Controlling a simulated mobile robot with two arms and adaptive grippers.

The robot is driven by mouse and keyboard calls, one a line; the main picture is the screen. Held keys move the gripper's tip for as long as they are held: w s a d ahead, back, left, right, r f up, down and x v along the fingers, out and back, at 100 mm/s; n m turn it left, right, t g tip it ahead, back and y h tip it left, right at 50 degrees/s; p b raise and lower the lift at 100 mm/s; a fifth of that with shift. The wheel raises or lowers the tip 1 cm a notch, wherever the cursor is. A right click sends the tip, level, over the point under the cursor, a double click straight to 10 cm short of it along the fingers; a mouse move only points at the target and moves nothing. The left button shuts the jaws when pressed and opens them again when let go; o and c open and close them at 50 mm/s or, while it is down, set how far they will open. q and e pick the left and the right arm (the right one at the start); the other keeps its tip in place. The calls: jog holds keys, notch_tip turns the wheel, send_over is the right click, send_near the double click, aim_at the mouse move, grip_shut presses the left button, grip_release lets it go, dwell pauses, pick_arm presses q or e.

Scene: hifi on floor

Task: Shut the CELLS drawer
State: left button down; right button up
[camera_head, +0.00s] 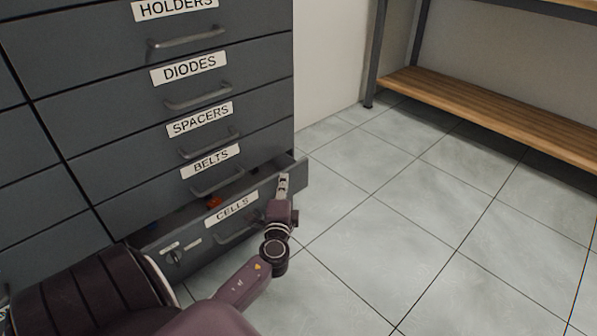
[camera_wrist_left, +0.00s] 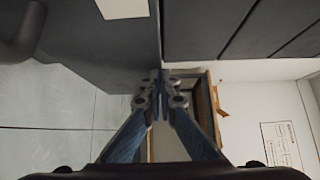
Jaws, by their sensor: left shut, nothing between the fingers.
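The CELLS drawer (camera_head: 198,238) is the bottom drawer of a dark grey cabinet. It stands partly pulled out, and its open top shows a small red item (camera_head: 213,203) inside. Its front carries the white CELLS label (camera_head: 232,208) and a bar handle (camera_head: 240,232), partly behind my arm. My left gripper (camera_head: 283,183) is shut and empty at the drawer front's right end, near its top edge. In the left wrist view the closed fingertips (camera_wrist_left: 160,82) lie close to a grey panel's edge; I cannot tell whether they touch. My right gripper is not in view.
The BELTS (camera_head: 217,162), SPACERS (camera_head: 200,120) and DIODES (camera_head: 189,68) drawers above look shut, their handles sticking out. A wooden shelf rack (camera_head: 490,110) stands at the upper right. The tiled floor (camera_head: 400,225) right of the drawer is clear.

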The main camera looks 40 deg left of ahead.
aim_at(277, 178)
pick_arm(q)
jog(key=shift+w+a, duration=0.15)
jog(key=shift+a, duration=1.35)
